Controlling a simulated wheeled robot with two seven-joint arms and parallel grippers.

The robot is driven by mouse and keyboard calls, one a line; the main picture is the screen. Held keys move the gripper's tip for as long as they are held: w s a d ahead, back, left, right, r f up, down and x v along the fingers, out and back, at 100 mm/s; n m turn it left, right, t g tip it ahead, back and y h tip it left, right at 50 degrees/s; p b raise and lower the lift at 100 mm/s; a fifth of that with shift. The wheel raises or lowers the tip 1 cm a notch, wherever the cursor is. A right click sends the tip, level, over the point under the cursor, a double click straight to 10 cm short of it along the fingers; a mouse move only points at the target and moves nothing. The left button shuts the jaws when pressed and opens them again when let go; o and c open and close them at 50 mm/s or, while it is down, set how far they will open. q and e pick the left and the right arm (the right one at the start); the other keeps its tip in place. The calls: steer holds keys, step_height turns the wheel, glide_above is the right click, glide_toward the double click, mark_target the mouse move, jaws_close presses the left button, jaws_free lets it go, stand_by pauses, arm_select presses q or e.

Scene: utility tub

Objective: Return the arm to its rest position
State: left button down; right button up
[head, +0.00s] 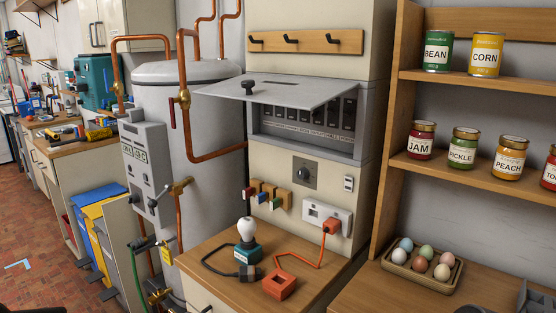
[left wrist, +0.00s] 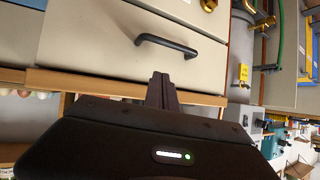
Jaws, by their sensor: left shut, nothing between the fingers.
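My left gripper (left wrist: 163,80) shows in the left wrist view, with its two dark fingers together and nothing between them. It is in front of a cream drawer front with a black bar handle (left wrist: 165,42); the fingertips appear near the drawer's wooden edge, and I cannot tell the gap. In the head view neither gripper is clearly seen.
A wooden counter (head: 215,256) holds a bulb in a socket (head: 247,235) and an orange plug box (head: 279,284). An egg tray (head: 421,267) is at right, below shelves with jars and cans. A grey panel flap (head: 275,91) sticks out. Dark shapes at the bottom right are unclear.

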arm_select(q)
steer(key=s+d+f+n+g, duration=0.2)
steer(key=s+d+f+g, duration=0.1)
steer(key=s+f, duration=0.5)
steer(key=s+d+f+n+g, duration=0.2)
steer(key=s+d+f+g, duration=0.2)
steer(key=s+f, duration=0.5)
steer(key=s+d+f+n+g, duration=0.2)
steer(key=s+f, duration=0.6)
steer(key=s, duration=0.8)
steer(key=shift+s+d+f+g+h, duration=0.3)
steer(key=shift+s+d+f+g, duration=0.1)
steer(key=shift+d+g, duration=0.45)
steer(key=shift+w, duration=0.1)
